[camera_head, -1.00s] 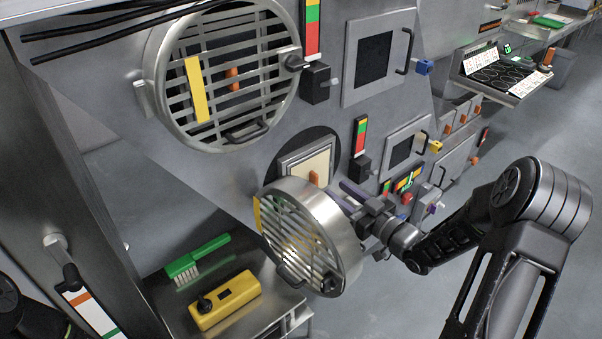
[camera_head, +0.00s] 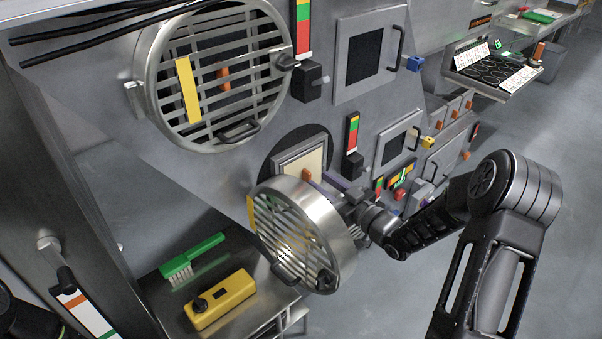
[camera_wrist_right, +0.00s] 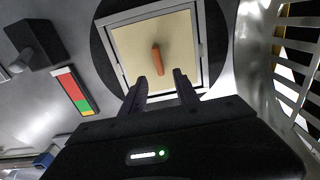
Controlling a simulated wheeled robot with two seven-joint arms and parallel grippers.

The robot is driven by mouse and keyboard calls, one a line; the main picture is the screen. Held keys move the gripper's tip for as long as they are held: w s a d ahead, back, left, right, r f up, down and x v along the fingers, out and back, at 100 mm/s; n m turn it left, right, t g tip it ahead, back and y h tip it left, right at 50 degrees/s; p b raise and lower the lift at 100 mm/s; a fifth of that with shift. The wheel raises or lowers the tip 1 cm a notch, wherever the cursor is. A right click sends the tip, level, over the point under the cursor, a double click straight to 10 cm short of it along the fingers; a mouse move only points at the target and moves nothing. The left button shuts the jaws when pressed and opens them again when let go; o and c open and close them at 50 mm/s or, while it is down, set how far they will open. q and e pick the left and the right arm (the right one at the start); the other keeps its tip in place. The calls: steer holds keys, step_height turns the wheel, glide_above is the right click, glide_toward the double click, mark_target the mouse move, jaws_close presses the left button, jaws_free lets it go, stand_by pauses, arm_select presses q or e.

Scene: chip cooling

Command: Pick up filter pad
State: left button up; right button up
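The filter pad (camera_head: 312,161) is a cream square with an orange tab, set in a grey frame in a round dark opening behind the swung-open round grille cover. Its lower part is hidden by the cover in the head view. In the right wrist view the pad (camera_wrist_right: 186,35) shows nearly whole, with its orange tab (camera_wrist_right: 157,60) upright in the middle. My right gripper (camera_head: 329,186) is open and empty, close to the tab. In the wrist view its two dark fingers (camera_wrist_right: 160,84) stand apart just below the tab, which lies between their lines. My left gripper is out of view.
The open grille cover (camera_head: 345,240) stands close beside my right gripper. A shut round grille (camera_head: 150,65) is at upper left. A green brush (camera_head: 205,245) and yellow box (camera_head: 238,296) lie on the metal shelf below. The floor at right is clear.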

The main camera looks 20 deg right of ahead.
mark_target(311, 175)
steer(key=x, duration=0.4)
steer(key=shift+w+a+p, duration=0.1)
steer(key=shift+a+p, duration=0.05)
steer(key=shift+p, duration=0.2)
jaws_close()
stand_by(0.4)
